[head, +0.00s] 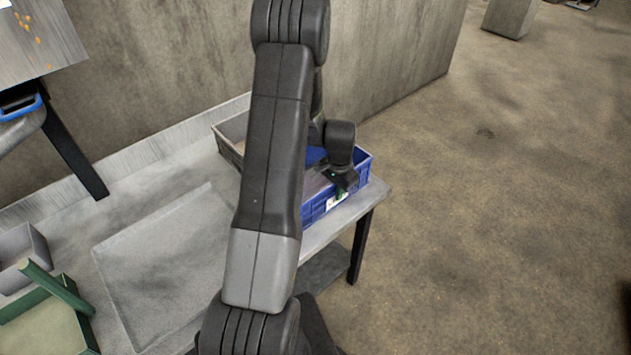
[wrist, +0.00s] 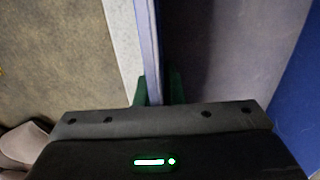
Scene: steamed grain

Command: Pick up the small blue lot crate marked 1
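The blue crate (head: 314,208) stands at the right end of the grey metal table, partly hidden behind my arm. A white label (head: 337,201) is on its near side; its mark is too small to read. My gripper (head: 341,193) is at the crate's right-hand near wall, pointing down. In the wrist view, the green fingertips of my gripper (wrist: 158,88) sit on either side of the crate's thin wall (wrist: 149,45), with almost no gap showing. The crate looks to be resting on the table.
A grey crate (head: 228,152) stands behind and left of the blue one. A shallow grey tray area (head: 160,262) fills the table's middle. A small grey bin (head: 20,255) and a green bin (head: 45,325) are at left. Concrete wall stands behind; open floor lies right.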

